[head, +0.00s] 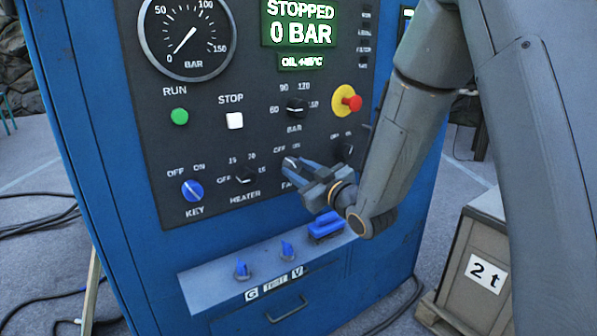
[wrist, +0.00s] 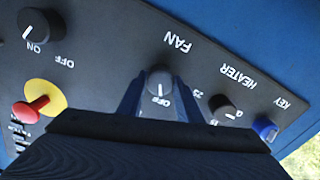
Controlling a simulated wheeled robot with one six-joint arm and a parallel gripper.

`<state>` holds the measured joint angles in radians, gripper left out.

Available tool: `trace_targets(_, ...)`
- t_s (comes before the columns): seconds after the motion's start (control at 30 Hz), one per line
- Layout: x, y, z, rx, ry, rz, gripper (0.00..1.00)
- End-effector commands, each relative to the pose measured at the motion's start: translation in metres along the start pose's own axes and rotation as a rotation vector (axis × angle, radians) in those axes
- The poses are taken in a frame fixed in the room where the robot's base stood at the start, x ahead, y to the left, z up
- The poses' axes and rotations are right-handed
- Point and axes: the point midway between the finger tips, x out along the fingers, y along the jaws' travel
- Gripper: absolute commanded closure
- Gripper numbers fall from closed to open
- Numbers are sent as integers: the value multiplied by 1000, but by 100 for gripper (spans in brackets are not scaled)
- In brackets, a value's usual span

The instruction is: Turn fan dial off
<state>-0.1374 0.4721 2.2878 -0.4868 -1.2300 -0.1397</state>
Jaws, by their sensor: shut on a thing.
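The fan dial (wrist: 160,80) is a dark round knob with a pale pointer mark. It sits on the dark control panel under the FAN label, which appears upside down in the wrist view. The pale mark points down in that view, toward small lettering that is hard to read. My gripper (wrist: 157,98) has one finger on each side of the dial and is shut on it. In the head view my gripper (head: 293,170) reaches the panel from the right and mostly covers the dial and part of its label.
The heater dial (head: 245,175) and blue key switch (head: 192,190) lie left of the fan dial. The bar selector (head: 297,107) and red emergency button (head: 351,101) are above. A ledge (head: 215,283) with blue levers juts out below. A crate (head: 482,262) stands at right.

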Motion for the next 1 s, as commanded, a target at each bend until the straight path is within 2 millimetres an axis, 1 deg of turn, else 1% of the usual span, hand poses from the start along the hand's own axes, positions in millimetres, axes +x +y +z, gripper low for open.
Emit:
trace_targets(0.2, 0, 0, 0, -1, -1, 0, 90)
trace_targets(0.23, 0, 0, 0, 0, -1, 0, 66)
trace_targets(0.33, 0, 0, 0, 0, -1, 0, 49)
trace_targets(0.6, 0, 0, 0, 0, 0, 0, 49)
trace_targets(0.7, -4, 0, 0, 0, 0, 0, 49)
trace_targets(0.77, -10, 1, 0, 0, -1, 1, 49)
trace_targets(1.0, -50, 1, 1, 1, -2, 2, 49)
